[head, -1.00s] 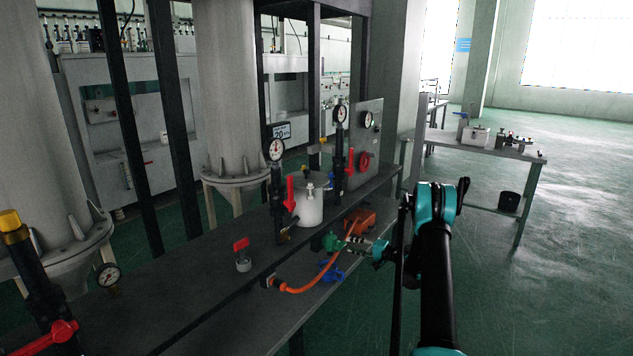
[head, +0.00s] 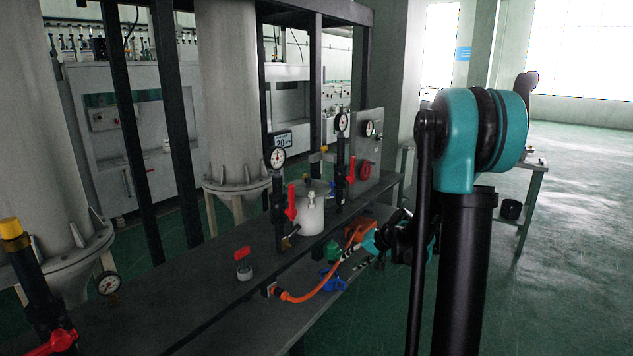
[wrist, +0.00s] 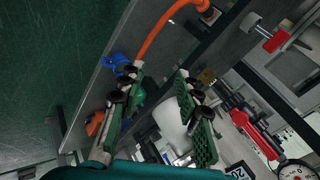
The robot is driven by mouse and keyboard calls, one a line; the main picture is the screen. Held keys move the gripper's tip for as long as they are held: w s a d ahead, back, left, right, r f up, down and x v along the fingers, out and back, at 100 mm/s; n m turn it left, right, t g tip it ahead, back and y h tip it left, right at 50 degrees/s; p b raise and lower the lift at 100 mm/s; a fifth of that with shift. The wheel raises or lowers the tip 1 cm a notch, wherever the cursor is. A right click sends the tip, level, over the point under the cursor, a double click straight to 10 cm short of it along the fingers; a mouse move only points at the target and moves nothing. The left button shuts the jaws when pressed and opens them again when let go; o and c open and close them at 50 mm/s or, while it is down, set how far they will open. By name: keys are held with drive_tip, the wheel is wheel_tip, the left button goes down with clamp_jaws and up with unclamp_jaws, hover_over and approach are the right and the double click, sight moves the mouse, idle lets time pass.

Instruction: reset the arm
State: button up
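My gripper (wrist: 157,75) is open in the wrist view, its two green-padded fingers apart with nothing held between them. In the head view it (head: 352,254) is over the bench's lower front shelf, partly hidden by my own arm. An orange hose (head: 318,288) curves along that shelf toward the gripper. In the wrist view the hose (wrist: 160,38) passes beyond the left fingertip; I cannot tell if they touch. My teal and black arm stands large at the right of the head view.
A white canister (head: 309,215), gauges (head: 277,158) and red-handled valves (head: 291,203) stand on the bench (head: 190,300). A blue item (head: 332,281) and an orange item (head: 359,231) lie on the lower shelf. Green floor (head: 575,250) is open at right.

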drive_tip(key=s+d+f+n+h, duration=0.1)
drive_tip(key=s+d+h, duration=0.2)
drive_tip(key=s, duration=1.1)
drive_tip(key=s+d+f+n+g+h, duration=0.1)
drive_tip(key=s+d+h, duration=0.2)
drive_tip(key=s, duration=1.1)
drive_tip(key=shift+d+f+n, duration=0.25)
drive_tip(key=shift+d+n, duration=0.05)
drive_tip(key=shift+d, duration=0.3)
